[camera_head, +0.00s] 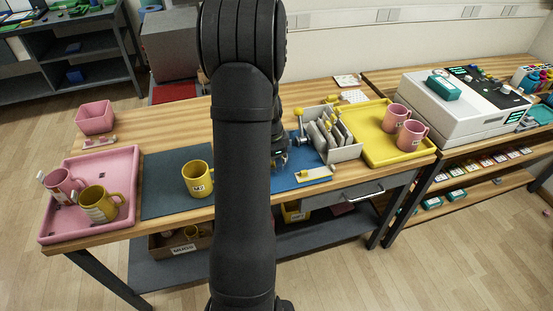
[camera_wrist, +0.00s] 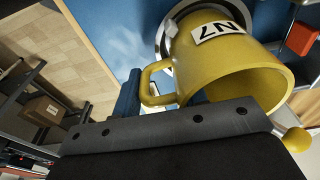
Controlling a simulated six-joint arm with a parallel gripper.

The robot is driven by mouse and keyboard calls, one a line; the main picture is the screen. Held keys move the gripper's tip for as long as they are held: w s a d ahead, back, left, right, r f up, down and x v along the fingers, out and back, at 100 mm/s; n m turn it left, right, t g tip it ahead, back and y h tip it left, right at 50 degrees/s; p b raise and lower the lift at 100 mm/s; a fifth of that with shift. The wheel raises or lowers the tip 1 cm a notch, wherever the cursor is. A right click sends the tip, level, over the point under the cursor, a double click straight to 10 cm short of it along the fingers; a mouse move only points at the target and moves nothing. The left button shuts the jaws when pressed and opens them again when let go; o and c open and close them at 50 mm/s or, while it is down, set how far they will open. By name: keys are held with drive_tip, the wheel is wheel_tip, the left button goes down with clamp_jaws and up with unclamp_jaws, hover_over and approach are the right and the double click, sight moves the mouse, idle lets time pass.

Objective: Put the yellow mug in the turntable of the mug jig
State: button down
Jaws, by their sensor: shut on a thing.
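A yellow mug (camera_wrist: 262,78) with a white label fills the upper middle of the wrist view, its handle toward the left and its open mouth toward the lower right. My gripper (camera_head: 281,157) is shut on this mug; its fingers are mostly hidden behind the dark gripper body in the wrist view. A round metal ring, the turntable (camera_wrist: 164,38), shows behind the mug on the blue jig base (camera_head: 312,176). I cannot tell whether the mug touches it. My arm hides the held mug in the head view. Another yellow mug (camera_head: 197,181) stands on the dark mat.
A pink tray (camera_head: 128,163) at left holds a pink mug (camera_head: 62,181) and a yellow mug (camera_head: 99,207). A grey rack (camera_head: 346,153) and yellow knob (camera_head: 299,111) stand beside the jig. A yellow tray (camera_head: 405,155) with two pink mugs lies right.

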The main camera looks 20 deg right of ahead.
drive_tip(key=c, duration=0.9)
unclamp_jaws()
drive_tip(key=shift+f, duration=0.15)
drive_tip(key=shift+o, duration=0.2)
wheel_tip(320, 180, up, 12)
drive_tip(key=a, duration=0.1)
drive_tip(key=shift+a, duration=0.2)
